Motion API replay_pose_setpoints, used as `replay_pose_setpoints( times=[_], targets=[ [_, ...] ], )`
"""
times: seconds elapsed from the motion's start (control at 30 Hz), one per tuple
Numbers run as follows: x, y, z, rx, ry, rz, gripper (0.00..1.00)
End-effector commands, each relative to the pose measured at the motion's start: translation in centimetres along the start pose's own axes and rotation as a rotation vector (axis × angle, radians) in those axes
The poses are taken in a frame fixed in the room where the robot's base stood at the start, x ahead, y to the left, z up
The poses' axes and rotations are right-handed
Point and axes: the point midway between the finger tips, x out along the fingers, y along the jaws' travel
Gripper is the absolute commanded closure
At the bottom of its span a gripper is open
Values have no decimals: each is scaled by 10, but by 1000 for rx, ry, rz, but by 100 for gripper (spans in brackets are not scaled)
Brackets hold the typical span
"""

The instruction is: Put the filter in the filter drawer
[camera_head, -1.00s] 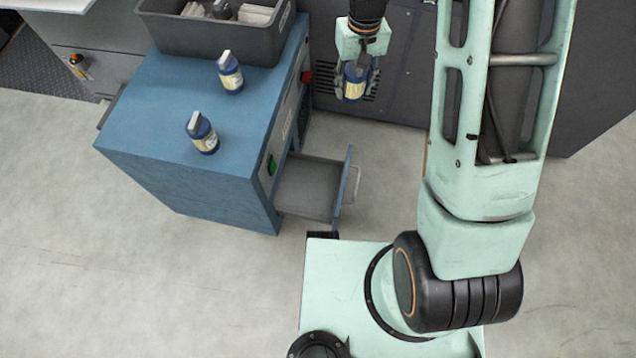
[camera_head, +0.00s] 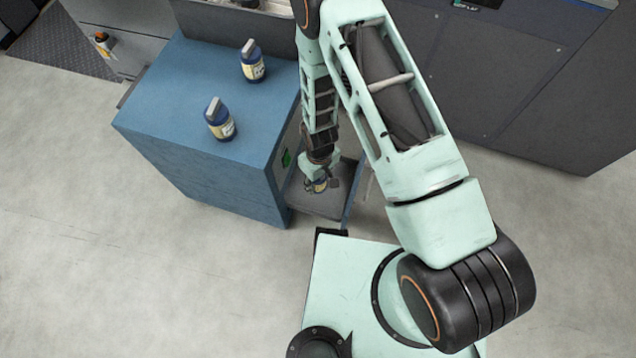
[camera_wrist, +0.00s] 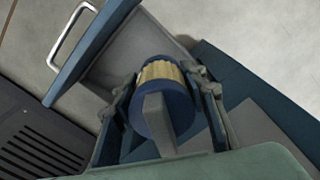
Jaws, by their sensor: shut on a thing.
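The filter (camera_wrist: 160,105), a dark blue cylinder with a yellow label and a grey tab, is between the fingers of my gripper (camera_wrist: 168,100) in the wrist view. My gripper is shut on it. In the head view my gripper (camera_head: 320,180) and the filter (camera_head: 320,186) are over the open filter drawer (camera_head: 308,203) at the side of the blue cabinet (camera_head: 200,110). The drawer's grey floor and wall show in the wrist view (camera_wrist: 125,70). I cannot tell whether the filter touches the drawer floor.
Two similar blue bottles (camera_head: 252,62) (camera_head: 219,120) stand on the cabinet top. A grey bin (camera_head: 225,18) is at its back edge. The drawer's handle (camera_wrist: 68,35) is at its outer front. Dark machine panels (camera_head: 500,80) stand behind at the right. The left floor is clear.

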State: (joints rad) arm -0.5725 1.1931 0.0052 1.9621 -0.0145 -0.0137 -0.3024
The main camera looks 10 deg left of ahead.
Motion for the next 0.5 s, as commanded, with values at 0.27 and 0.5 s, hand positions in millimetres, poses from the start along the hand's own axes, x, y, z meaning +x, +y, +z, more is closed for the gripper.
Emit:
replay_pose_setpoints(
  times=[0.27, 0.5],
  targets=[
    [45, -35, 30, -120, -4, 4, 87],
    [61, -33, 30, -146, 1, 7, 87]
  ],
)
